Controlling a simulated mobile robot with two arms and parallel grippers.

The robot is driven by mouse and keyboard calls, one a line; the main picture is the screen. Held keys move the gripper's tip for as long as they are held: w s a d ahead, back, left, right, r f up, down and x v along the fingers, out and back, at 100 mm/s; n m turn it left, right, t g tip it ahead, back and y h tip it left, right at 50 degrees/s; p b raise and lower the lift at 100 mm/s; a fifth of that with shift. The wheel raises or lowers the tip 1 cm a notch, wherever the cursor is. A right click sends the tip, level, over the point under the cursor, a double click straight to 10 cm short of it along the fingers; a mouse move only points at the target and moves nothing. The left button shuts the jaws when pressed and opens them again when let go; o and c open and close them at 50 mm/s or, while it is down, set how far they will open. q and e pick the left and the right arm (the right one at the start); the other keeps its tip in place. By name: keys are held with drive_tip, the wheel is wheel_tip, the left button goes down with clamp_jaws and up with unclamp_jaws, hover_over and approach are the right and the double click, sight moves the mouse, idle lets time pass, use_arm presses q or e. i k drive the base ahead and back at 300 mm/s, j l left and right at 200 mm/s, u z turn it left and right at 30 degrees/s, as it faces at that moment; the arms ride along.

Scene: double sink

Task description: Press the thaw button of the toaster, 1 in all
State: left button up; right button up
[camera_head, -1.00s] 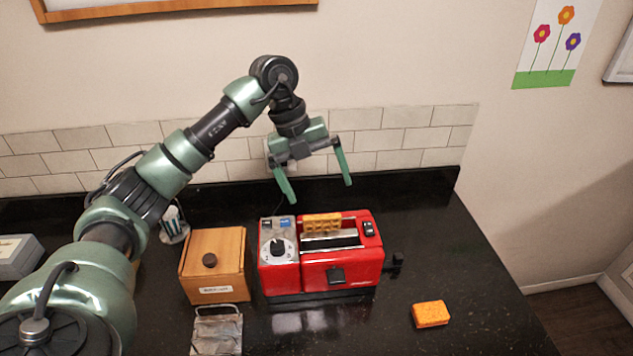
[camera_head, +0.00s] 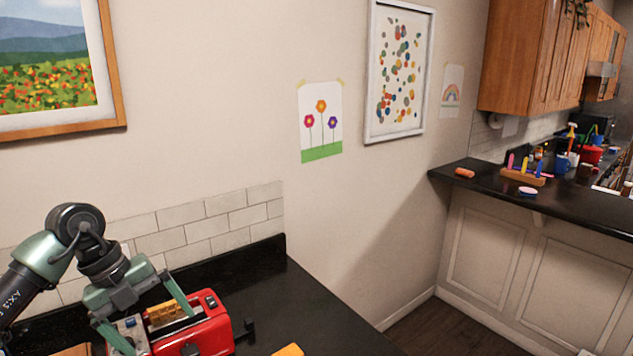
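The red toaster (camera_head: 209,334) stands on the black counter at the lower left, partly cut off by the bottom edge. A waffle-like piece (camera_head: 166,311) sits in its slot. A dark lever sticks out at its right side. My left gripper (camera_head: 160,327) is open and empty, with its fingers spread around and above the toaster's top left part. I cannot tell whether a fingertip touches it. The control panel (camera_head: 131,326) with small buttons is partly hidden by the gripper. The thaw button cannot be made out. My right gripper is not in view.
An orange sponge-like block (camera_head: 289,350) lies right of the toaster at the bottom edge. The counter (camera_head: 318,309) is clear to its right. Another counter (camera_head: 590,217) with colourful items stands far right, across a floor gap.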

sight(132, 322)
drive_tip(key=k+l, duration=0.65)
drive_tip(key=k, duration=0.15)
